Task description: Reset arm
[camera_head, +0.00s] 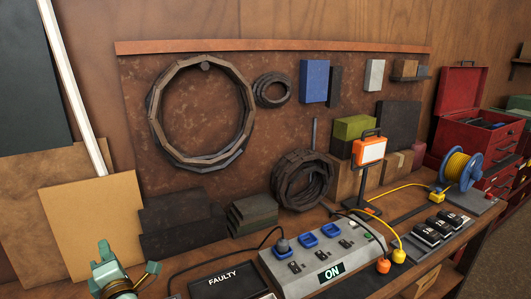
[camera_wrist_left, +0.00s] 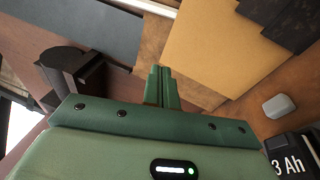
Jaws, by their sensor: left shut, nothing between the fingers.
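My left gripper (camera_head: 107,262) is green and shows at the lower left of the head view, in front of the cardboard sheets. In the left wrist view its two fingers (camera_wrist_left: 162,88) are together, with nothing between them. It is apart from the things on the bench. My right arm and gripper do not show in either view.
The grey power strip (camera_head: 315,262) with an ON display and the FAULTY tray (camera_head: 222,279) lie right of my left gripper. A cardboard sheet (camera_head: 97,222) leans behind it. An orange work lamp (camera_head: 370,150), yellow cable reel (camera_head: 459,168) and red toolbox (camera_head: 468,92) stand farther right.

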